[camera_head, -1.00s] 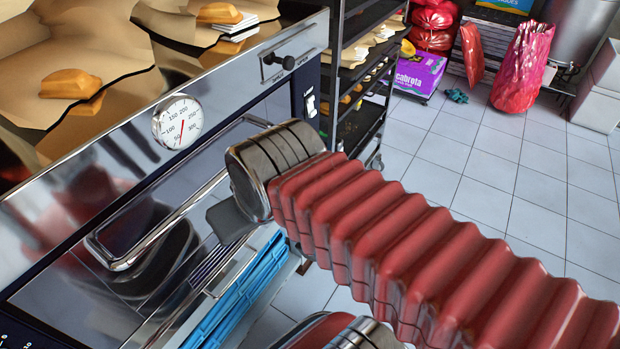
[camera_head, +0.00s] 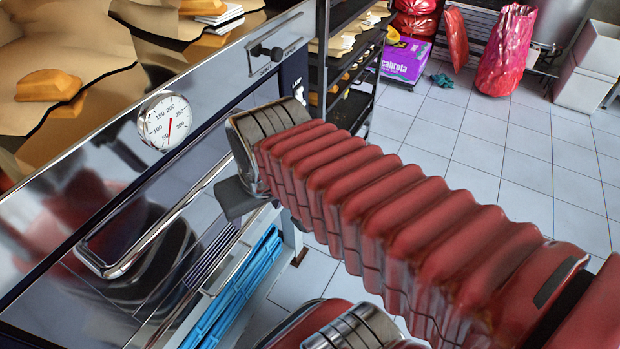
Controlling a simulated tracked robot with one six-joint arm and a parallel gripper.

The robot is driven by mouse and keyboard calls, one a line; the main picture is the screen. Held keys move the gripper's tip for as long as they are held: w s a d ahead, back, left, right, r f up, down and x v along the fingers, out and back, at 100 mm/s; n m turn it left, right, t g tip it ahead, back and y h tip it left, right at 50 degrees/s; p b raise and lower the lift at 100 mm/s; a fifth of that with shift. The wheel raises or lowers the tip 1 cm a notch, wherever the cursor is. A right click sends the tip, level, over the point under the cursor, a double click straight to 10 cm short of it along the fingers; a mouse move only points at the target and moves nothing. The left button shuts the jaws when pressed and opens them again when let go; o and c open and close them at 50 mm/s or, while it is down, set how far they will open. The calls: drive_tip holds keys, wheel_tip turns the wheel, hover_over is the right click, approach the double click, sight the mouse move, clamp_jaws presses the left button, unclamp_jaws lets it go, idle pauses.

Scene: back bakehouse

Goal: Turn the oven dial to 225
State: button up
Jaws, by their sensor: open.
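A round white gauge (camera_head: 165,120) with numbers from 50 to 300 and a thin red needle sits on the shiny oven front (camera_head: 60,215) at left. The needle points down, at the low part of the scale; I cannot read an exact value. No separate dial knob is clear to me. My gripper (camera_head: 240,197) is in front of the oven, right of and below the gauge and apart from it. One grey finger shows at the end of my red ribbed arm; the rest is hidden. It is open, and I see nothing held.
A long metal handle bar (camera_head: 120,268) runs along the oven front. A black sliding lever (camera_head: 266,53) is on the top strip. Bread loaves (camera_head: 48,86) lie on brown paper above. A dark rack (camera_head: 350,105) stands behind; the tiled floor (camera_head: 490,160) is largely clear.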

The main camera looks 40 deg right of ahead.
drive_tip(key=w+d+f+m+y, duration=0.1)
drive_tip(key=d+f+m+y, duration=0.25)
drive_tip(key=d+f, duration=0.45)
drive_tip(key=w+d+f+m+t+y, duration=0.1)
drive_tip(key=w+d+f+m+y, duration=0.25)
drive_tip(key=f, duration=0.85)
drive_tip(key=d+f+m+y, duration=0.35)
drive_tip(key=d+f, duration=0.45)
drive_tip(key=f, duration=0.3)
drive_tip(key=w+d+f+t+h, duration=0.2)
drive_tip(key=w+d+f+t, duration=0.1)
drive_tip(key=d+f+t, duration=0.45)
drive_tip(key=w+d+r+n+t+h, duration=0.1)
drive_tip(key=d+n+t+h, duration=0.1)
drive_tip(key=d, duration=0.3)
drive_tip(key=w+d+r+n+t+h, duration=0.1)
drive_tip(key=d+n+t+h, duration=0.1)
drive_tip(key=d+n, duration=0.1)
drive_tip(key=shift+w+d+t, duration=0.3)
drive_tip(key=shift+d+t, duration=0.05)
drive_tip(key=shift+d, duration=0.5)
drive_tip(key=shift+r+n, duration=0.1)
drive_tip(key=shift+n, duration=0.15)
